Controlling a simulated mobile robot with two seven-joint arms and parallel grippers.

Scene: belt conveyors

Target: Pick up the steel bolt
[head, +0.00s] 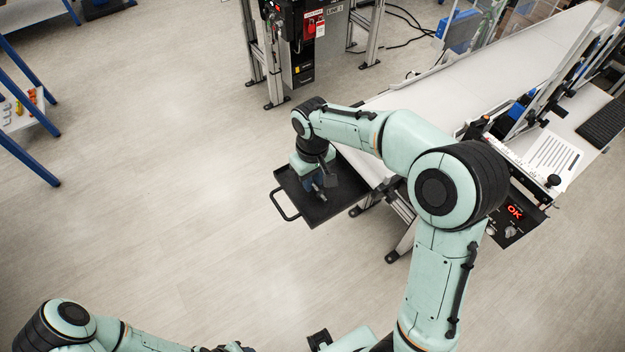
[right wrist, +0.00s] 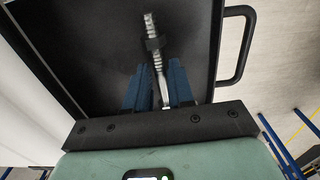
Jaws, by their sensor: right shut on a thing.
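The steel bolt (right wrist: 151,28) shows in the right wrist view as a threaded rod with a dark nut or collar partway along it. Its smooth shank runs down between the blue fingers of my right gripper (right wrist: 158,78), which is shut on it. In the head view my right gripper (head: 319,186) points down over the black tray (head: 345,205), low at its floor. The bolt is small and partly hidden there.
The tray has raised walls and a handle (head: 284,206) on its left side. It sits at the near end of a white belt conveyor (head: 480,72). A control box with a red OK display (head: 514,212) is at the right. Open floor lies to the left.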

